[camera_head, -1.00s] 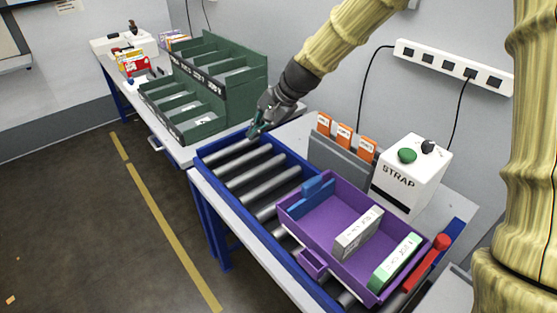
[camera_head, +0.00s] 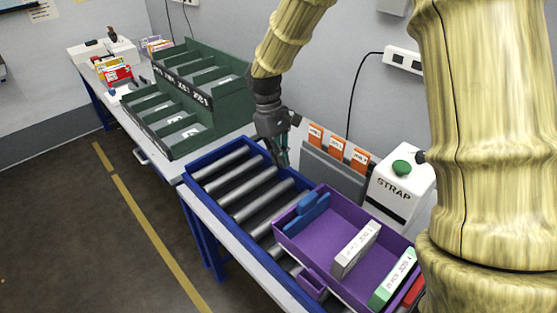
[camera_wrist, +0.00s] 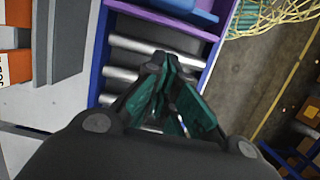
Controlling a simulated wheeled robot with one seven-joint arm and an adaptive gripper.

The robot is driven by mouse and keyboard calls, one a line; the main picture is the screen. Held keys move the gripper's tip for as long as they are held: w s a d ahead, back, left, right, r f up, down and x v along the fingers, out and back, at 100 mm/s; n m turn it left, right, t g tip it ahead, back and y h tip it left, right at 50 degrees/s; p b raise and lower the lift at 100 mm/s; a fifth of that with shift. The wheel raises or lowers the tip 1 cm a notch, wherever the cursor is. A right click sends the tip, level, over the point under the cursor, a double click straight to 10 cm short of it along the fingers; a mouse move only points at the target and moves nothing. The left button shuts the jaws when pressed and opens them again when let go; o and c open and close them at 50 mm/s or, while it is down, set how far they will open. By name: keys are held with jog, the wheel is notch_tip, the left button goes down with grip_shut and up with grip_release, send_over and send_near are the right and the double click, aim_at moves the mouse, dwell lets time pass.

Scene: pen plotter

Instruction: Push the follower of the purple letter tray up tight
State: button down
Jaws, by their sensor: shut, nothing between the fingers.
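The purple letter tray (camera_head: 327,231) sits on the roller conveyor, with a small handle on its front side. Its blue follower (camera_head: 306,210) stands inside near the left end. A grey-white bundle (camera_head: 357,249) stands near the middle and a green-and-white bundle (camera_head: 393,278) near the right end, with gaps between. My gripper (camera_head: 281,161) is shut and empty, pointing down above the rollers, left of and apart from the tray. In the wrist view its green fingertips (camera_wrist: 168,92) are over the rollers, and the tray's purple edge (camera_wrist: 160,16) with some blue shows at the top.
The blue-railed roller conveyor (camera_head: 186,178) has bare rollers left of the tray. Orange-tabbed grey dividers (camera_head: 329,171) and the white STRAP machine (camera_head: 397,189) stand behind. A green sorting rack (camera_head: 222,108) stands at the back left. My arm hides the right side of the head view.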

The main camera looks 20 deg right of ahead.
aim_at(306, 211)
jog(key=s+d+f+p, duration=0.2)
jog(key=s+f+p, duration=0.1)
jog(key=s+f, duration=0.3)
jog(key=shift+p+x, duration=0.35)
jog(key=shift+x, duration=0.5)
jog(key=shift+w, duration=0.25)
